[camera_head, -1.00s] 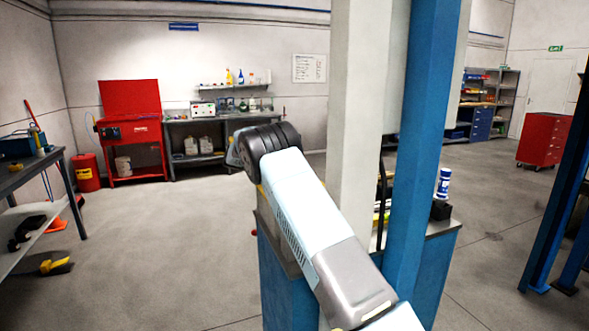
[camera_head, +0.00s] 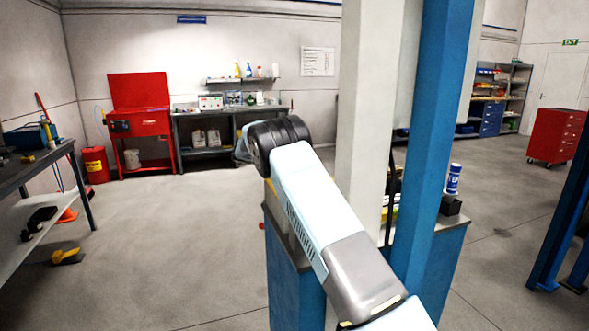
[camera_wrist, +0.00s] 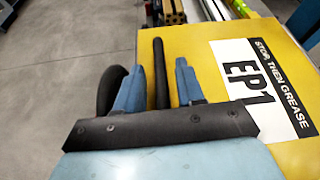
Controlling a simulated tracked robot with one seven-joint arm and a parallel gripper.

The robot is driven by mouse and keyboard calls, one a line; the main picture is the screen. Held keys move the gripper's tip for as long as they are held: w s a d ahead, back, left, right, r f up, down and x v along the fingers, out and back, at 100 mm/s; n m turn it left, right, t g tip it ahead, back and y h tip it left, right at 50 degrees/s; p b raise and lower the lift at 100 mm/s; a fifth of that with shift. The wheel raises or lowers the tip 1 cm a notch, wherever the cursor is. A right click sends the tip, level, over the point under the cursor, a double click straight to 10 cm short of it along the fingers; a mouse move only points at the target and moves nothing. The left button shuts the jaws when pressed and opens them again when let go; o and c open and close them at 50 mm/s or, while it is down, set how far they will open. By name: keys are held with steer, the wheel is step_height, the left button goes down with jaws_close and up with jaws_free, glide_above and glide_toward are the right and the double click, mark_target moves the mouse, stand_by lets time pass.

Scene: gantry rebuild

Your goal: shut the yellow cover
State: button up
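The yellow cover (camera_wrist: 205,75) fills the right half of the wrist view as a flat panel with a white and black label reading "STOP THEN GREASE EP1". How far open it stands is not clear. My gripper (camera_wrist: 158,75) has its two blue fingers apart in front of the cover's left part. A dark upright bar (camera_wrist: 159,60) shows between the fingers; I cannot tell whether it touches either of them. A dark rounded shape (camera_wrist: 107,92) is left of the left finger. In the head view my arm hides the gripper and most of the cover.
A blue post (camera_head: 432,140) and a pale post (camera_head: 368,130) rise beside my arm. A blue cabinet (camera_head: 292,275) with a grey top is below it. A blue and white can (camera_head: 453,180) stands on the right. Open floor (camera_head: 170,240) lies to the left.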

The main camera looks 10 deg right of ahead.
steer(key=w+v, duration=0.1)
steer(key=v, duration=1.2)
steer(key=shift+s+a, duration=0.4)
steer(key=shift+s, duration=0.1)
